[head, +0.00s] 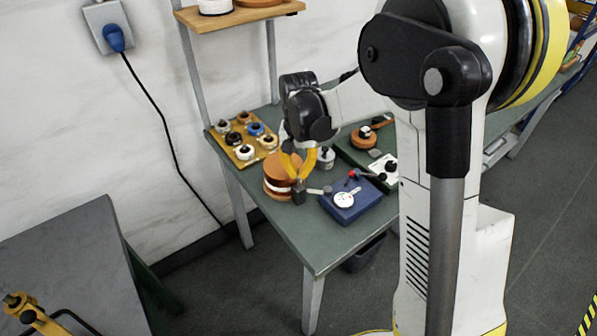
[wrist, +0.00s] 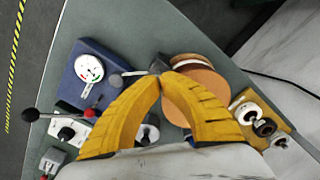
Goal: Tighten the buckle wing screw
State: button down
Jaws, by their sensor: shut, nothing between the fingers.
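The copper roll (head: 277,187) stands on the green table with a pale band around it. In the wrist view its orange-brown discs (wrist: 203,82) lie right of the fingertips. A dark block (head: 298,195), apparently the buckle, is at the roll's front side. A grey bar with a rounded end (head: 320,191) sticks out from it to the right; the wrist view shows this bar (wrist: 131,73) left of the dark block (wrist: 158,66). My gripper (wrist: 163,74) is shut and empty, its yellow fingertips (head: 299,178) just at the block. Contact and the screw's exact shape cannot be made out.
A blue box with a white dial (head: 345,200) stands close right of the roll. A red-knobbed lever (head: 354,173) and a grey cylinder (head: 326,157) are behind it. A wooden tray of small rings (head: 232,151) is at the back left. The table's front corner is clear.

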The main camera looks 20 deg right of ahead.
jog(key=m, duration=0.4)
jog(key=shift+m, duration=0.3)
jog(key=m, duration=0.4)
jog(key=shift+m, duration=0.4)
jog(key=c, duration=1.7)
grip_release()
jog(key=shift+r, duration=0.1)
notch_tip(320, 180, up, 12)
jog(key=shift+f, duration=0.1)
